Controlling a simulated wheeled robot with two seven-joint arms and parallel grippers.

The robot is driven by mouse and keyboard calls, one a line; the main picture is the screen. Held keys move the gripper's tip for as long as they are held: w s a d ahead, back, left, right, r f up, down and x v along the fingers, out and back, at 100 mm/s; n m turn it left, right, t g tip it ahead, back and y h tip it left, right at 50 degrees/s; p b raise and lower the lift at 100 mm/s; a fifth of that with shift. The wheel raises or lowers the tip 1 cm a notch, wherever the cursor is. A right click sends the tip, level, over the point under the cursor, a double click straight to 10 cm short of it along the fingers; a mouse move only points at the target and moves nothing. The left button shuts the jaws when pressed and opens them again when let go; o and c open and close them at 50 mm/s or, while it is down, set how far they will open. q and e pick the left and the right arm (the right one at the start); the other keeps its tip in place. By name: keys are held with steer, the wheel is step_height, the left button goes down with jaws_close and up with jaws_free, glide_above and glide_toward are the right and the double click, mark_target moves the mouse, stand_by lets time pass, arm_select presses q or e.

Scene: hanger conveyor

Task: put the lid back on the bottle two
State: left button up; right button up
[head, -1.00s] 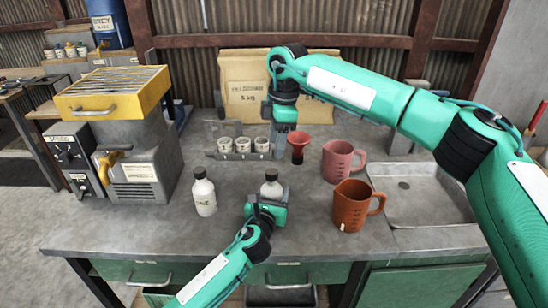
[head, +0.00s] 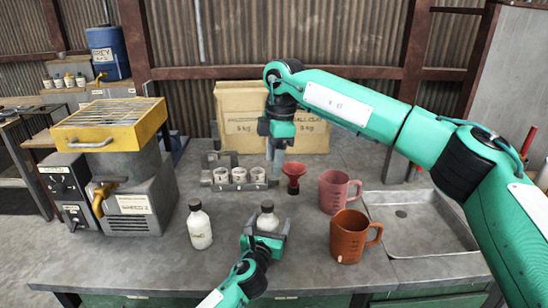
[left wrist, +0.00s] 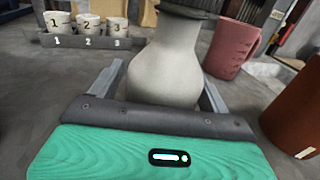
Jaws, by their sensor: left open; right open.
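A white bottle (head: 267,219) with a dark top stands upright on the bench. My left gripper (head: 265,238) is open around its lower body, a finger on each side. The bottle fills the middle of the left wrist view (left wrist: 165,65), where its upper end is cut off. A second white bottle (head: 199,228) with a dark top and a label stands to its left; the label is too small to read. I cannot tell which is bottle two or make out a loose lid. My right gripper (head: 278,160) is open and points down behind the bottles, near the cup rack.
A rack (head: 238,186) of numbered cups and a red funnel-shaped piece (head: 293,175) stand behind the bottles. A pink jug (head: 333,192) and an orange jug (head: 350,237) are on the right, before a sink (head: 415,220). A yellow-topped machine (head: 115,130) stands left.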

arm_select(q)
steer(key=shift+s, duration=0.1)
steer(key=v, duration=1.3)
steer(key=shift+s+a, duration=0.2)
steer(key=shift+s, duration=0.05)
steer(key=shift+f, duration=0.1)
